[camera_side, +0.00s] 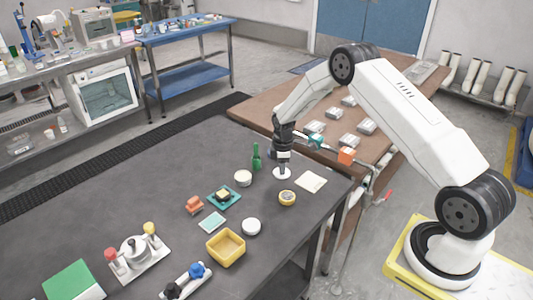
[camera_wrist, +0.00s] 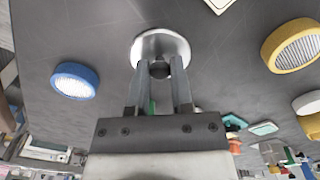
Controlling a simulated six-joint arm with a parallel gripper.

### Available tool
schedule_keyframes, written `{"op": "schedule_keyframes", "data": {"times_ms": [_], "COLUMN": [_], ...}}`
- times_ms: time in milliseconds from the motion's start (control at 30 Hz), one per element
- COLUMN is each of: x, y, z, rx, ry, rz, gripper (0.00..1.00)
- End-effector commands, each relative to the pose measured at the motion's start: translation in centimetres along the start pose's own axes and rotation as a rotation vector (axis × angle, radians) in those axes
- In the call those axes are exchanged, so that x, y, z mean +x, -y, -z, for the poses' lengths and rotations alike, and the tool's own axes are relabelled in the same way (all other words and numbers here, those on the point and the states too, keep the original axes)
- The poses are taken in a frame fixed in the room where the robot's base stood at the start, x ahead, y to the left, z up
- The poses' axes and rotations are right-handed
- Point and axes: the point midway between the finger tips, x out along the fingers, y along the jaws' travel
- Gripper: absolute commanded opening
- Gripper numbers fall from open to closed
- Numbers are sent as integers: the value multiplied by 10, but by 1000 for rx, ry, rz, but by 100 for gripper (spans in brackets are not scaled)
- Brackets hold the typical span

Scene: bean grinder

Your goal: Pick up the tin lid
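The tin lid is a round, pale metal disc with a small dark knob. In the side view, the tin lid (camera_side: 281,174) is directly under my gripper (camera_side: 284,166), near the right side of the dark table. In the wrist view, the tin lid (camera_wrist: 160,38) is just beyond the fingertips. The fingers of my gripper (camera_wrist: 162,68) stand on either side of the knob and look closed on it. The fingertips partly hide the knob and the near rim. I cannot tell whether the lid touches the table.
A yellow-rimmed round tin (camera_side: 287,198) and a pale square card (camera_side: 311,181) lie close by. A white round pot (camera_side: 243,178) and a green bottle-shaped item (camera_side: 256,157) stand left of the gripper. A blue ring-shaped item (camera_wrist: 75,80) lies left in the wrist view.

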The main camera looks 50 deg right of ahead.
Motion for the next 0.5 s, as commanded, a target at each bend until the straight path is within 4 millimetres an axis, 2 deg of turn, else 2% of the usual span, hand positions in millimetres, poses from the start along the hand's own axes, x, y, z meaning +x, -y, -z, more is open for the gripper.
{"op": "schedule_keyframes", "data": {"times_ms": [500], "x": [-6], "y": [0], "z": [0], "rx": [0], "ry": [-1], "rz": [-1], "gripper": [0]}}
